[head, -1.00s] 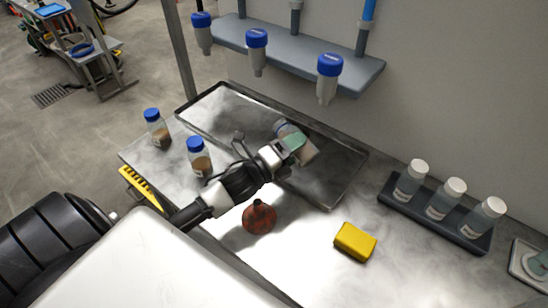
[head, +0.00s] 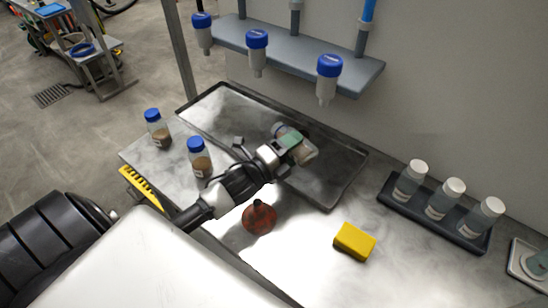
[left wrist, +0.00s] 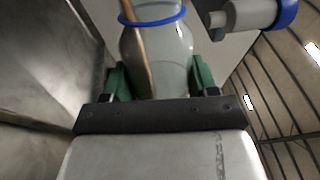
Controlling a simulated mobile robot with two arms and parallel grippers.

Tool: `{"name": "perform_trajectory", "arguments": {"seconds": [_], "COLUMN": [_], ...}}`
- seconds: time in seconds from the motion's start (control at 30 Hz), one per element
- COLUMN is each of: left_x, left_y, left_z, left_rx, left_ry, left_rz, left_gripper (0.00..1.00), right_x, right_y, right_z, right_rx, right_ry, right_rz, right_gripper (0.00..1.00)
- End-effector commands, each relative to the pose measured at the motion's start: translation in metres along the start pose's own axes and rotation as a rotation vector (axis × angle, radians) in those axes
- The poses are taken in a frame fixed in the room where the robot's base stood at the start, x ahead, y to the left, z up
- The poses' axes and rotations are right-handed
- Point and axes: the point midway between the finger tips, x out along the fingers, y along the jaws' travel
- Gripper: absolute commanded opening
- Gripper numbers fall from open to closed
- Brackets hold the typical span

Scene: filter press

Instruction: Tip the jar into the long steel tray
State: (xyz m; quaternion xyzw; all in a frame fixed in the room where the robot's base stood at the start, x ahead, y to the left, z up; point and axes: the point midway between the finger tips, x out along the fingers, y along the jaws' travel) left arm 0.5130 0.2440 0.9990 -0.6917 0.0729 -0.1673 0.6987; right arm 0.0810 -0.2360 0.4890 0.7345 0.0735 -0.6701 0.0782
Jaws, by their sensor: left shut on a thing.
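My left gripper (head: 289,148) is shut on a clear jar (head: 308,155) and holds it above the long steel tray (head: 218,112), near its right half. The jar is tilted. In the left wrist view the green fingers (left wrist: 160,82) grip the jar (left wrist: 172,48) from both sides. A blue ring circles its neck, and a tan band of contents lies along its left side. I cannot tell whether anything is leaving the jar. The bare tray floor that shows looks empty; part is hidden by my arm and the jar. My right gripper is not in view.
Two blue-capped jars with brown contents (head: 157,129) (head: 199,157) stand left of the tray. A red round flask (head: 259,218) and yellow sponge (head: 354,241) lie in front. A rack of white-capped bottles (head: 436,214) stands right. A shelf with blue-topped funnels (head: 300,62) overhangs behind.

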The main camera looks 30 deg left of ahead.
Motion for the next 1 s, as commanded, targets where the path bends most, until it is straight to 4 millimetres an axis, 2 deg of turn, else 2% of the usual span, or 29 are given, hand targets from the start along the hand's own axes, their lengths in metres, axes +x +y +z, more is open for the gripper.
{"name": "perform_trajectory", "arguments": {"seconds": [1.0], "left_x": [-0.006], "left_y": [0.001], "left_z": [-0.014], "left_rx": [-0.103], "left_ry": [-0.013], "left_rz": [-0.001], "left_gripper": [0.32], "right_x": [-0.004], "right_y": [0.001], "right_z": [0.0], "right_rx": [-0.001], "right_ry": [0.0], "right_rz": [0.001], "right_gripper": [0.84]}}
